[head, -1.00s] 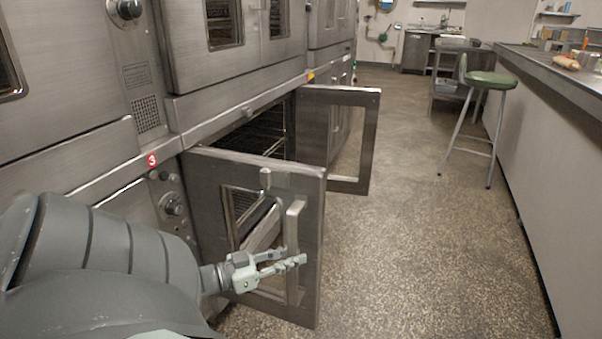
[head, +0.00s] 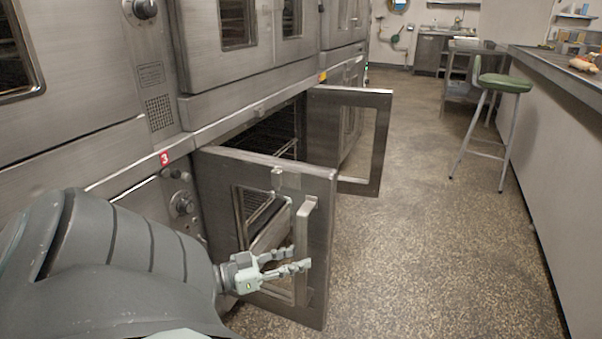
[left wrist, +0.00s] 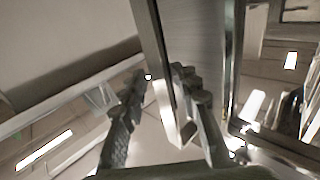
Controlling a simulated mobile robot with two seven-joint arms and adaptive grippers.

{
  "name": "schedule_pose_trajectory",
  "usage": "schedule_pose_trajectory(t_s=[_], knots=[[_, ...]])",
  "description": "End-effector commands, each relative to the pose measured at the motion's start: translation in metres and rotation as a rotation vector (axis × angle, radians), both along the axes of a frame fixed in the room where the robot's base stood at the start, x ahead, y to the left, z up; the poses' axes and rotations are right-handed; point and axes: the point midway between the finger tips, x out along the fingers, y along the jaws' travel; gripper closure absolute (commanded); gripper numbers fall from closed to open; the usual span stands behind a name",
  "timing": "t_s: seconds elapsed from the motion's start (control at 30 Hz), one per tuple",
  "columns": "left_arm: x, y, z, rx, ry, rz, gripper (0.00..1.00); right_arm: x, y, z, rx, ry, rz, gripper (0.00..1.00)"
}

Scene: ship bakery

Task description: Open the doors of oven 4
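The lower oven beside the red label 3 (head: 164,158) has both doors standing open. The near door (head: 318,230) has a window and a vertical handle (head: 304,235); the far door (head: 375,150) is swung out over the floor. A small red-yellow label (head: 322,77) further along is too small to read. My left gripper (head: 289,259) is at the near door's handle. In the left wrist view my left gripper's fingers (left wrist: 158,105) are apart, with a pale handle bar (left wrist: 168,105) between them, closer to the right finger. My right gripper is not in view.
Closed upper ovens (head: 240,60) stand above the open one. A green-topped stool (head: 503,83) stands on the right, beside a long counter (head: 535,70). The speckled floor (head: 430,230) between the open doors and the counter is clear.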

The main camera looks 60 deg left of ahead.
Motion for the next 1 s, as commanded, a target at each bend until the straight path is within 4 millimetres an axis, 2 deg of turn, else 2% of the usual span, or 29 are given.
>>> schedule_pose_trajectory(t_s=[0.3, 0.5, 0.67, 1.0], knots=[[-0.068, 0.014, -0.002, 0.000, 0.007, 0.003, 0.70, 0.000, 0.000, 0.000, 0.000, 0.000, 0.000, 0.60], [-0.095, 0.019, -0.001, 0.001, 0.005, 0.002, 0.70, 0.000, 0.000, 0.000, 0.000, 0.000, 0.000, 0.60], [-0.104, 0.021, -0.001, 0.001, 0.005, 0.001, 0.70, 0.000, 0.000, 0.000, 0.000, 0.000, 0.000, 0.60], [-0.104, 0.021, -0.001, 0.001, 0.004, 0.001, 0.70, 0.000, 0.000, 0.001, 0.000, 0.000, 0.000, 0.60]])
